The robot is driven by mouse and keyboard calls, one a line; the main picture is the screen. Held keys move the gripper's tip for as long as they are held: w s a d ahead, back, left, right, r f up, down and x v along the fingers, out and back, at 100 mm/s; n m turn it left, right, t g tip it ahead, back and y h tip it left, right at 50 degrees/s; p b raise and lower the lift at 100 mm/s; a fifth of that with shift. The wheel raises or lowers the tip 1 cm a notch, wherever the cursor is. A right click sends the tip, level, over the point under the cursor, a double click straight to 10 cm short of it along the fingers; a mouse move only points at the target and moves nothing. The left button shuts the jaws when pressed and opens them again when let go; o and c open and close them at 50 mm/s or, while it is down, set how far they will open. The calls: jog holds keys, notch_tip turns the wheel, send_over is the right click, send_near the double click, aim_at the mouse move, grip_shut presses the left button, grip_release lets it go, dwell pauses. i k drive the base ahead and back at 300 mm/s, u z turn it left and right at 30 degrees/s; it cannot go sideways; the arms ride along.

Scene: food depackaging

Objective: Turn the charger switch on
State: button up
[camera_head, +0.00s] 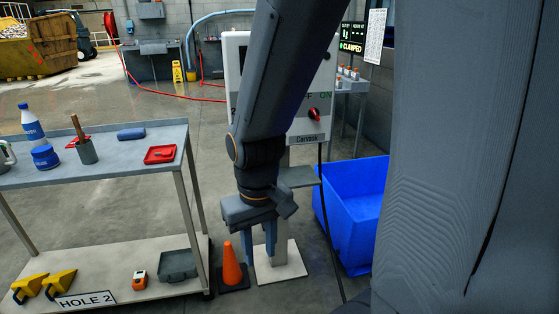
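The charger is a white box (298,128) on a post, partly hidden behind my arm. A red rotary switch (313,114) shows on the right part of its front, below a partly hidden "OFF" label and a green "ON" label. The exact setting of the switch is hard to tell at this size. My gripper (260,246) hangs fingers-down, below and left of the switch, in front of the charger's post. Its two bluish fingers are apart with nothing visible between them. It does not touch the switch.
A blue bin (352,222) stands right of the post. An orange cone (232,265) stands near the base plate (282,266). A two-level cart (110,172) with bottles and tools is at left. A dark cable (328,232) hangs from the charger. Open floor lies behind the cart.

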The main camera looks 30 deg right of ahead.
aim_at(313, 114)
jog(key=u, duration=2.45)
jog(key=k, duration=0.7)
jog(key=z, duration=2.45)
